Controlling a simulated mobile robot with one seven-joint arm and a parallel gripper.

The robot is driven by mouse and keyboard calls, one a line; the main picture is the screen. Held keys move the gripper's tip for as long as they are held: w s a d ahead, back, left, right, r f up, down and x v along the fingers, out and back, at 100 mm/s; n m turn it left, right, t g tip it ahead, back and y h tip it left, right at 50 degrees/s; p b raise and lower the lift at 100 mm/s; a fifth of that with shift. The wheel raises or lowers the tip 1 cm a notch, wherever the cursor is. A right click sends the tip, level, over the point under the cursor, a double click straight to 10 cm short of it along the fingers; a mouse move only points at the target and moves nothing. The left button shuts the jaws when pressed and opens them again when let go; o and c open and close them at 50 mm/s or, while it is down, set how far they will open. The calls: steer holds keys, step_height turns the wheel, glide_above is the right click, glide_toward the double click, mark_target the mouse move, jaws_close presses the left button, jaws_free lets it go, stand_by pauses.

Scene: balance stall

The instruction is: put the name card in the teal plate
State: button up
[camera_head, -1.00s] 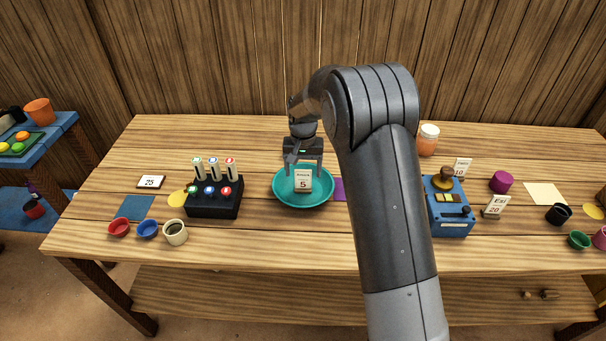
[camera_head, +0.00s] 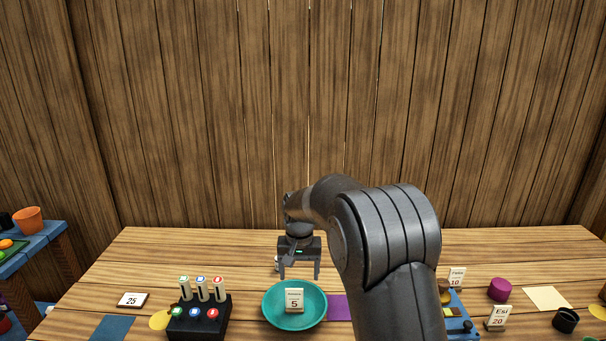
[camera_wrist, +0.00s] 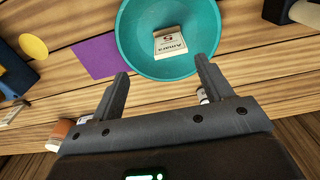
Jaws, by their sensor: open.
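A small cream name card reading "Amara 5" (camera_head: 294,299) is in the teal plate (camera_head: 270,315). In the wrist view the card (camera_wrist: 170,42) sits inside the plate (camera_wrist: 135,42), apart from its rim. My gripper (camera_head: 299,276) is open and empty, above and just behind the plate. In the wrist view its two fingers (camera_wrist: 162,69) are spread apart near the plate's rim, and the card is clear of them.
A black stand with several tubes (camera_head: 198,318) is left of the plate, and a purple mat (camera_head: 339,307) is to its right. Cards "Esi 20" (camera_head: 498,318), "10" (camera_head: 456,276) and "25" (camera_head: 132,299) stand elsewhere. My arm hides part of the right side.

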steer(key=s+d+r+t, duration=0.3)
steer(key=s+d+r, duration=0.7)
steer(key=s+r, duration=0.55)
steer(key=s+d+t, duration=0.1)
steer(key=s+d, duration=0.2)
steer(key=s, duration=0.6)
steer(key=s+d+t, duration=0.1)
steer(key=s+d, duration=0.2)
steer(key=s, duration=0.7)
steer(key=shift+d+f, duration=0.25)
steer(key=shift+f, duration=0.05)
steer(key=shift+s, duration=0.1)
